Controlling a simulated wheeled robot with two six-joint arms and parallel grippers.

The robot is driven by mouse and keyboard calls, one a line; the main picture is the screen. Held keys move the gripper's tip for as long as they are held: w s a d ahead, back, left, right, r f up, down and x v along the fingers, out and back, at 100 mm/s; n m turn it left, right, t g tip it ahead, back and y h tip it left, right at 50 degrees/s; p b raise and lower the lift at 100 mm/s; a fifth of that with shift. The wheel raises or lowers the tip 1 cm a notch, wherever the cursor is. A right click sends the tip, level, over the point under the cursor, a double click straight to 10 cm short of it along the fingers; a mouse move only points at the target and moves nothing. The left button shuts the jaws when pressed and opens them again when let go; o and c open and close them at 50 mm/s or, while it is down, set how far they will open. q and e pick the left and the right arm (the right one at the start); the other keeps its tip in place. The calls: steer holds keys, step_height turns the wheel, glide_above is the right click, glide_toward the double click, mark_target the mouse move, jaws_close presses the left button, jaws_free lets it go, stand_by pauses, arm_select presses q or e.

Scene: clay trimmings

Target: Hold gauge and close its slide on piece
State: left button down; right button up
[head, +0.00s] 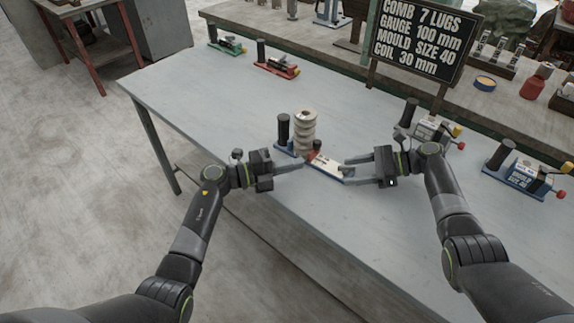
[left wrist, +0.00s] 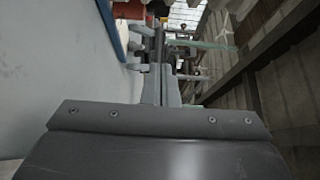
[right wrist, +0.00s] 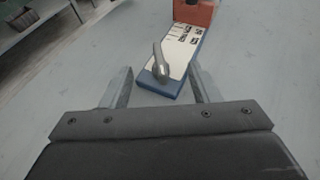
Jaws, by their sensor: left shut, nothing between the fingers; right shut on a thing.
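The gauge (head: 328,163) lies on the grey table, with a white scale on a blue base, a black upright handle (head: 284,128) and a red slide (head: 312,156). The red slide also shows at the top of the right wrist view (right wrist: 193,12). The piece, a cream ribbed stack (head: 305,131), stands upright at the gauge beside the black handle; whether the slide touches it I cannot tell. My right gripper (head: 344,172) is shut on the gauge's near end, around its small grey lever (right wrist: 160,65). My left gripper (head: 301,163) is shut and empty, fingertips close to the slide.
A green gauge (head: 228,45) and a red one (head: 276,67) stand at the far left of the table. More gauges stand at right, one blue-based (head: 514,181). A black sign (head: 418,38) reads "GAUGE 100 mm". The table's front left is clear.

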arm_select(q)
steer(key=shift+v, duration=0.75)
arm_select(e)
steer(key=shift+f, duration=0.1)
arm_select(q)
steer(key=shift+f, duration=0.1)
arm_select(e)
steer(key=o, duration=1.4)
steer(key=shift+c, duration=0.2)
